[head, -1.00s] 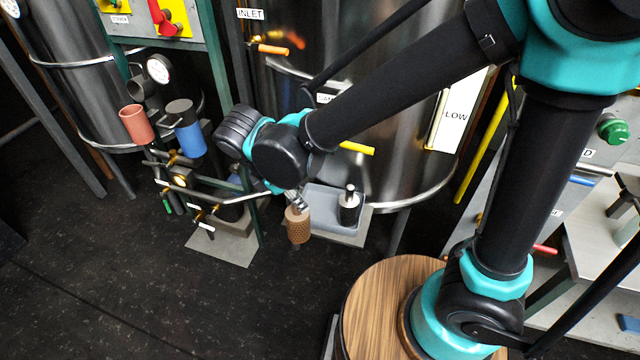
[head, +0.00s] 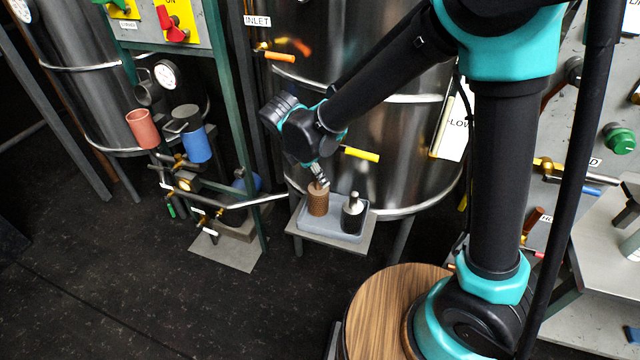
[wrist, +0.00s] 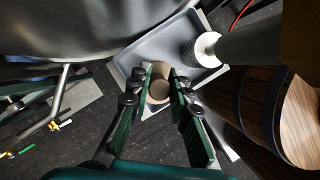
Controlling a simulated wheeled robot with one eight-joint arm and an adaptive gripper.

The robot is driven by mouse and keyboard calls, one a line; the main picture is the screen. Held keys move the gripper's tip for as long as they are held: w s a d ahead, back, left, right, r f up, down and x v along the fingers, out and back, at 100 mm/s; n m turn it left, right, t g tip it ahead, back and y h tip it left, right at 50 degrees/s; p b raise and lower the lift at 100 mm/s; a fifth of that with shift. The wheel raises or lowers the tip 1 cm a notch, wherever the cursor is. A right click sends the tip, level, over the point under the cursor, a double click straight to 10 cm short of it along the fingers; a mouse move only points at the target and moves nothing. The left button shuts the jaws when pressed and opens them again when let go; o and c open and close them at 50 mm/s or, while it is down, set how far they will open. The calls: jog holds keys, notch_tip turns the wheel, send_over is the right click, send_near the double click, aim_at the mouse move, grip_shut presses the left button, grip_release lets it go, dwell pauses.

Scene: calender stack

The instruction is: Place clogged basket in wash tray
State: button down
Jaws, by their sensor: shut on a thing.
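The clogged basket is a brown, rough-walled cylinder (head: 318,200), upright over the left part of the grey wash tray (head: 342,233). My gripper (head: 319,184) is shut on its top from above. In the wrist view the basket (wrist: 159,86) sits between the two fingers of my gripper (wrist: 160,90), over the tray's near left edge. I cannot tell whether the basket's bottom touches the tray floor. A black cylinder with a pale top (head: 353,214) stands in the right part of the tray, apart from the basket.
The tray rests on a small grey stand in front of a large steel tank (head: 395,130) with a yellow handle (head: 361,154). A red cup (head: 143,129) and a blue cup (head: 195,144) hang on the rack to the left. The dark floor in front is clear.

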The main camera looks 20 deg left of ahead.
jog(key=shift+w+f, duration=0.2)
jog(key=shift+f, duration=1.5)
jog(key=c, duration=1.4)
grip_release()
jog(key=shift+f, duration=0.1)
jog(key=v, duration=1.2)
